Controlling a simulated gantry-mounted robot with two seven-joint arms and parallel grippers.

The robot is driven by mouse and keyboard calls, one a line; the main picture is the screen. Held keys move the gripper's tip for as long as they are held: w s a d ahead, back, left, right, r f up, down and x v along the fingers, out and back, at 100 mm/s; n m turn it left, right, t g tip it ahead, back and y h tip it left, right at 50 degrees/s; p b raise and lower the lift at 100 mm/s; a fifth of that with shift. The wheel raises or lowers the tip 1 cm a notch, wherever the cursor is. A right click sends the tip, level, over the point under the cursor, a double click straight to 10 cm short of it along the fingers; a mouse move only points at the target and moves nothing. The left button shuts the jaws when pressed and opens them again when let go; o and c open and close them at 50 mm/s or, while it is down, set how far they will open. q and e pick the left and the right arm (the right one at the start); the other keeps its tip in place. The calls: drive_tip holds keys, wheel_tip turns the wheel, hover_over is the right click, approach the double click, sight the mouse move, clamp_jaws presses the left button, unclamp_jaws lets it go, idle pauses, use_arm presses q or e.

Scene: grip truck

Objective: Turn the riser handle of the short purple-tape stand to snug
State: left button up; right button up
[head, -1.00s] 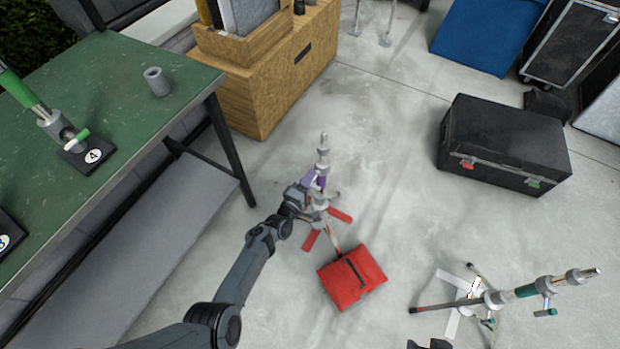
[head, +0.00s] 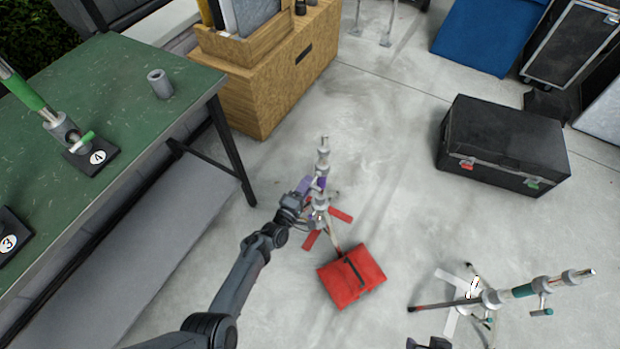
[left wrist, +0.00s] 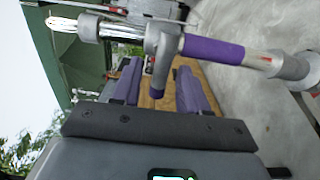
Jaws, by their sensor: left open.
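The short purple-tape stand (head: 322,160) stands upright on the floor, its red-tipped legs spread. In the left wrist view, its riser with the purple tape band (left wrist: 212,50) runs across the top. The riser handle (left wrist: 160,75), with a purple grip, sticks out from a metal collar (left wrist: 162,40). My left gripper (head: 307,187) is beside the riser. In the left wrist view, my left gripper (left wrist: 158,88) is open, with the handle between its purple-padded fingers and gaps on both sides. A dark piece (head: 430,343) at the bottom edge may be my right gripper; its jaws cannot be made out.
A red sandbag (head: 350,278) lies by the stand's leg. A teal-tape stand (head: 525,291) is at lower right. A green table (head: 120,100) is at left, a wooden cabinet (head: 270,90) behind, and a black case (head: 505,140) at right. Floor between stand and case is clear.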

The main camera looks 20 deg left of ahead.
use_arm(q)
drive_tip(key=s+a+p, duration=0.1)
drive_tip(key=s+p, duration=0.1)
drive_tip(key=s, duration=0.6)
drive_tip(key=shift+p, duration=0.3)
drive_tip(key=shift+w, duration=0.1)
